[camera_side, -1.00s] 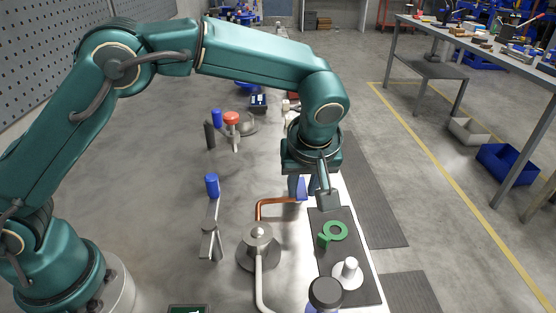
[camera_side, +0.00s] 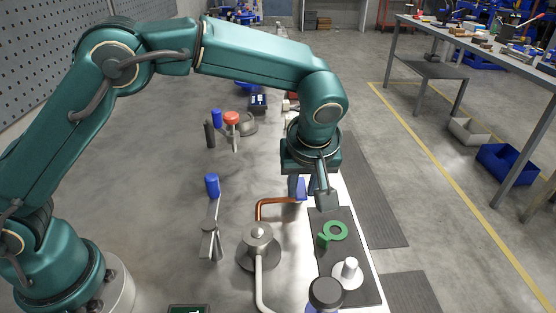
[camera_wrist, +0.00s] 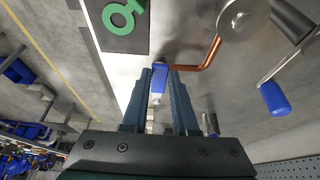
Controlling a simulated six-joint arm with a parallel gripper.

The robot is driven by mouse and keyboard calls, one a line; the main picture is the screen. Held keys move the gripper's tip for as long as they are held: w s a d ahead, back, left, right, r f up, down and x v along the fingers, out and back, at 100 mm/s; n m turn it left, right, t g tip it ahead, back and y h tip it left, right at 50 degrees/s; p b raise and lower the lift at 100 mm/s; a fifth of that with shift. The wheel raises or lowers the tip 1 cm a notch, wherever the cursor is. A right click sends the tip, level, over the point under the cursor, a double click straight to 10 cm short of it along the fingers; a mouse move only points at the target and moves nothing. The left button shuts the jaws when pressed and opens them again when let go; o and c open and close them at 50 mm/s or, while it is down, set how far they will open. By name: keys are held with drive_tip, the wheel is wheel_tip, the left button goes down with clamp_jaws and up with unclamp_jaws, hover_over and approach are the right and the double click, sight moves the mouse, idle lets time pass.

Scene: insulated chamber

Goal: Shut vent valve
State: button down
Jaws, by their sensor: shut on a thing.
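A blue handle (camera_side: 301,189) stands at the end of a bent copper pipe (camera_side: 270,204), which runs to a round metal fitting (camera_side: 258,243). This looks like the vent valve, though no label is readable. My gripper (camera_side: 298,188) points down at the handle, and its fingers partly hide it in the side view. In the wrist view, the blue handle (camera_wrist: 159,80) sits between the two fingertips of my gripper (camera_wrist: 160,76), which is shut on it. The copper pipe (camera_wrist: 205,58) leads away to the right there.
A dark mat (camera_side: 330,262) to the right holds a green ring with a tab (camera_side: 336,231) and a white post on a disc (camera_side: 348,272). A dark-capped container (camera_side: 325,292) is in front. Left are another blue-handled lever (camera_side: 212,186) and a red knob (camera_side: 232,118).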

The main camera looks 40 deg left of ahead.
drive_tip(key=shift+s, duration=0.1)
drive_tip(key=a+m+h, duration=0.6)
drive_tip(key=a+m, duration=0.5)
drive_tip(key=m, duration=0.7)
drive_tip(key=shift+w+a, duration=0.2)
drive_tip(key=shift+a, duration=0.1)
idle(0.7)
drive_tip(key=c, duration=0.7)
unclamp_jaws()
drive_tip(key=shift+r, duration=0.1)
